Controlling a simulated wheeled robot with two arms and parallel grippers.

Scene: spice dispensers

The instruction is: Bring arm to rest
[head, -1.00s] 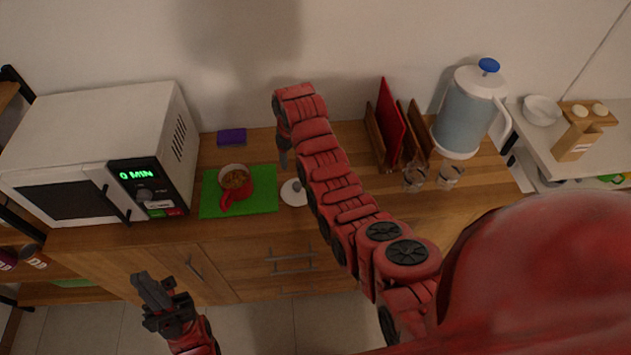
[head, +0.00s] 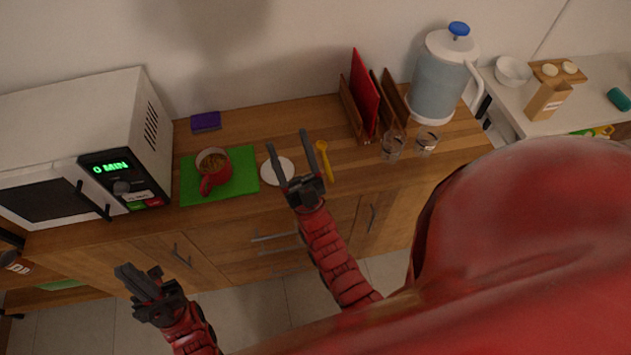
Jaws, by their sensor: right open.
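My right gripper (head: 291,159) is open and empty. It appears over the counter's front part, between a white saucer (head: 283,171) and a yellow spoon (head: 325,160), and overlaps the saucer's right side in the picture. My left gripper (head: 140,283) is at the lower left, in front of the cabinet and lower than the counter edge in the picture. Its fingers look close together, but I cannot tell whether they are shut.
A white microwave (head: 77,116) showing 0 MIN is at the left. A purple sponge (head: 206,121) lies behind the board. A red board in a rack (head: 366,88), two glasses (head: 392,146) and a water jug (head: 438,83) stand at the right. The floor (head: 245,315) below is clear.

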